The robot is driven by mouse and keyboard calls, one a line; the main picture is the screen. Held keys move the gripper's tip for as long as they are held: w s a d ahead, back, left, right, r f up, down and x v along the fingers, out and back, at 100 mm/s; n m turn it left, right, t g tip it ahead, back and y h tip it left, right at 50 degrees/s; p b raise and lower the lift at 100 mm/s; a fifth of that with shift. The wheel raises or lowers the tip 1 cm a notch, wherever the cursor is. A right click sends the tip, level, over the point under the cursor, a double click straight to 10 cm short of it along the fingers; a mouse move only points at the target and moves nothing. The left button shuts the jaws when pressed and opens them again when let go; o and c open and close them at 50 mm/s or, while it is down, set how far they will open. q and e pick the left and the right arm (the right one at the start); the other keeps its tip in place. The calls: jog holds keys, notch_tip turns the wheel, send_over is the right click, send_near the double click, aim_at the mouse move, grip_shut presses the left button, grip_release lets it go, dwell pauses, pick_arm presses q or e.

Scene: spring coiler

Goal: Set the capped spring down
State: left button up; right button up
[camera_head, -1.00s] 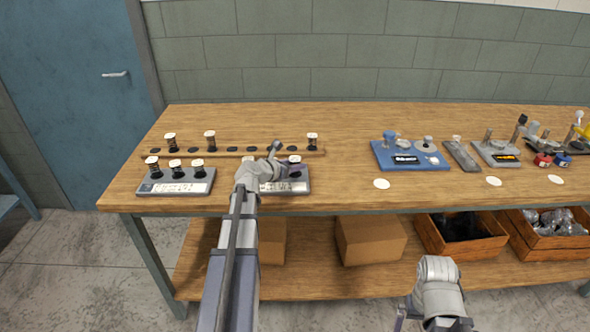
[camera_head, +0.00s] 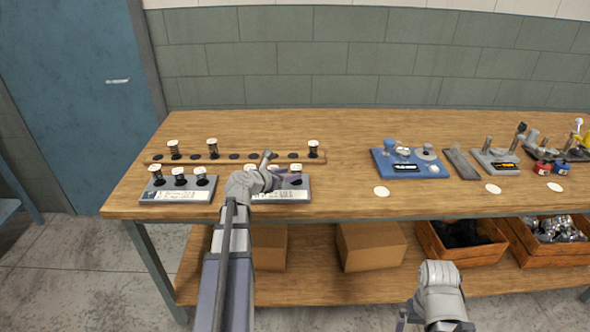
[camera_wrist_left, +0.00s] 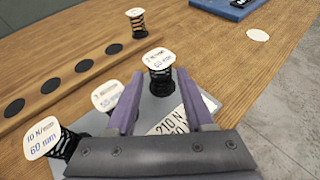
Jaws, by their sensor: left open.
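A capped spring (camera_wrist_left: 159,70) with a white labelled cap and black coil stands upright on the right-hand grey stand (camera_head: 303,195). In the left wrist view it is just beyond my left gripper (camera_wrist_left: 159,77), between the lines of the two purple fingers. The fingers are apart, with no spring clamped between them; contact cannot be told. Two more capped springs (camera_wrist_left: 45,139) (camera_wrist_left: 107,97) are left of the fingers on the same stand. In the head view my left gripper (camera_head: 281,178) partly covers this stand. My right gripper (camera_head: 403,318) is low, in front of the bench, mostly cut off.
A wooden rail (camera_head: 222,158) with dark round spots and several capped springs runs behind the stands. Another grey stand (camera_head: 176,195) with three capped springs is to the left. A blue device (camera_head: 405,165) stands to the right. Bare bench top lies between.

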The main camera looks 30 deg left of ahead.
pick_arm(q)
jog(key=p+v, duration=0.2)
jog(key=v, duration=0.5)
jog(key=shift+s+r, duration=0.1)
jog(key=shift+s, duration=0.2)
jog(key=s+d+f+m+g+h, duration=0.15)
jog(key=d+f+m+g, duration=0.25)
jog(key=d+m, duration=0.65)
jog(key=d+f+m+g+h, duration=0.25)
jog(key=d+f+m, duration=0.35)
jog(key=d, duration=0.8)
jog(key=s+d+f+m+g+y, duration=0.3)
jog(key=s+d+m+g+y, duration=0.4)
jog(key=s+d+m, duration=0.7)
jog(key=s+m, duration=0.1)
jog(key=m, duration=0.7)
jog(key=shift+f, duration=0.2)
jog(key=shift+w, duration=0.1)
